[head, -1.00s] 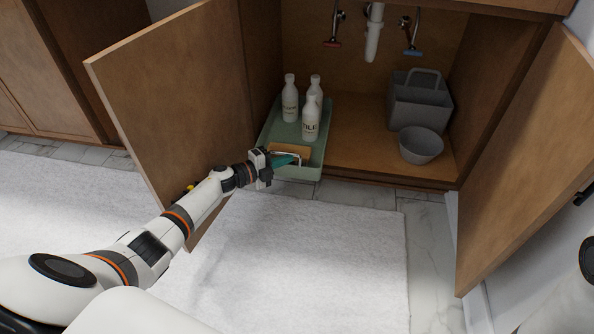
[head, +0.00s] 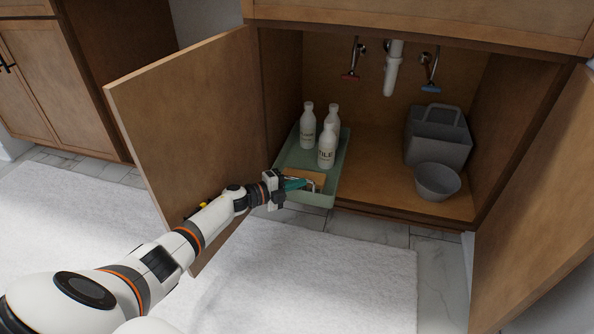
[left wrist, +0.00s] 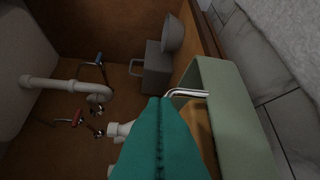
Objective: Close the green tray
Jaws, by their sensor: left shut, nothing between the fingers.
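The green tray (head: 338,172) lies on the left side of the open sink cabinet's floor, its near end at about the cabinet's front edge. It holds several white bottles (head: 327,150) and a tan flat item (head: 303,178) near its front. My left gripper (head: 304,184) is over the near end of the tray, teal fingers shut and empty. In the left wrist view the fingers (left wrist: 160,135) are beside a bent metal bar (left wrist: 187,93) by the tray's green wall (left wrist: 222,110); I cannot tell whether they touch. My right gripper is out of view.
The left cabinet door (head: 195,135) stands open close beside my left arm, and the right door (head: 540,215) is open too. A grey caddy (head: 436,145) and a grey bowl (head: 437,181) stand to the right inside. Pipes (head: 393,70) hang above.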

